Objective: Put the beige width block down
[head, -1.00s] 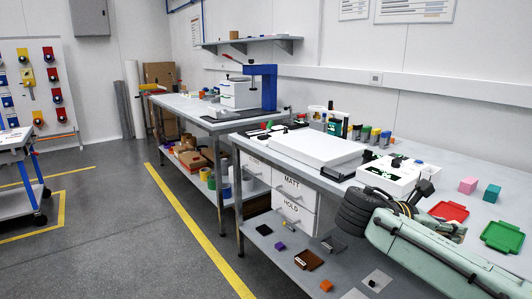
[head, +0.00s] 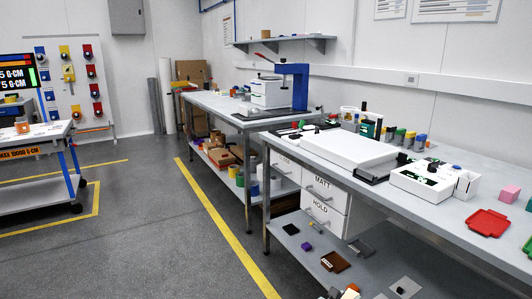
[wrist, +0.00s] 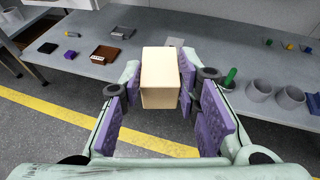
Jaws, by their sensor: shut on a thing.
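The beige width block (wrist: 160,80) is between the purple-padded fingers of my gripper (wrist: 160,100) in the wrist view. My gripper is shut on it, with a pad against each side. The block is held up in the air, in front of the lower shelf (wrist: 75,60) and above the grey floor with its yellow line. The head view now shows neither the block nor my gripper.
The workbench (head: 430,200) carries a white light panel (head: 340,153), a white device (head: 425,180), a red tray (head: 487,222) and a pink block (head: 509,193). Small items lie on the lower shelf.

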